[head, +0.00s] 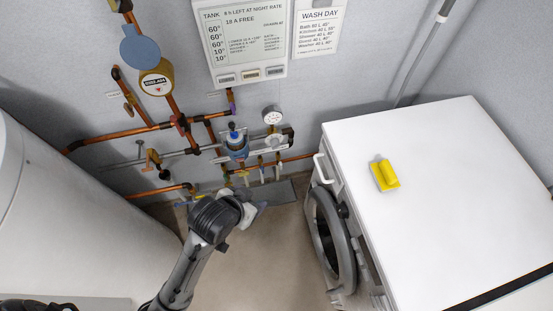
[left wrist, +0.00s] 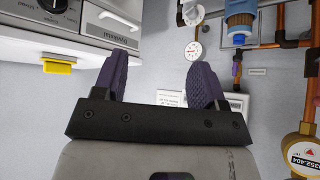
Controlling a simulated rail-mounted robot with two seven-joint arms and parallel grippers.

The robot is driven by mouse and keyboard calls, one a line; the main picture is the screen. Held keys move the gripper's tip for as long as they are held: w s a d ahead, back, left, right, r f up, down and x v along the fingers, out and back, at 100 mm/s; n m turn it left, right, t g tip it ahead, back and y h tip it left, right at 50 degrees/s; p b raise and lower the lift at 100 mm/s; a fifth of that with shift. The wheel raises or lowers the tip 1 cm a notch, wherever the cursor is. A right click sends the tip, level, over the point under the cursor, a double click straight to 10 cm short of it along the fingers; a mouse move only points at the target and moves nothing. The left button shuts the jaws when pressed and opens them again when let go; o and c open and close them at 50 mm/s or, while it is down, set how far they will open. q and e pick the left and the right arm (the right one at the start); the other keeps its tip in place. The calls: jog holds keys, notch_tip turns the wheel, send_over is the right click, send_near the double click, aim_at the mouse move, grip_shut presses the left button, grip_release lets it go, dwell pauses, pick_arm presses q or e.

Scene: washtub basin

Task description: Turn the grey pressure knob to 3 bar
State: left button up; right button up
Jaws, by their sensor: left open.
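The pipework on the back wall holds a blue-and-clear fitting (head: 236,143) and a round white pressure gauge (head: 272,116) to its right. I cannot make out the grey pressure knob for certain; its setting is not readable. In the left wrist view the gauge (left wrist: 194,50) and the blue fitting (left wrist: 240,20) show at the upper right, beyond the fingers. My left gripper (head: 255,208) is below and in front of the pipework, apart from it. Its purple fingers (left wrist: 158,72) are spread, with nothing between them. My right gripper does not show.
A white washing machine (head: 450,150) with its round door open stands at the right, a yellow object (head: 384,174) on top. A white tank (head: 60,210) stands at the left. A water meter (head: 156,82) and copper pipes line the wall. Open floor (head: 275,250) lies between.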

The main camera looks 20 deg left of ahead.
pick_arm(q)
jog(key=w+d+f+y+b, duration=0.1)
jog(key=w+f+b, duration=0.3)
jog(key=f+b, duration=0.15)
jog(key=w+f+y+b, duration=0.1)
jog(key=w+f+b, duration=0.35)
jog(key=f, duration=0.25)
jog(key=m+t+y+b, duration=0.7)
jog(key=m+y+b, duration=0.25)
jog(key=m, duration=2.05)
send_near(276, 147)
jog(key=b+x, duration=0.5)
jog(key=x, duration=0.3)
jog(key=shift+w, duration=0.1)
jog(key=shift+w+a+b, duration=0.35)
jog(key=shift+w+a, duration=0.1)
jog(key=shift+w, duration=0.15)
jog(key=shift+c, duration=0.2)
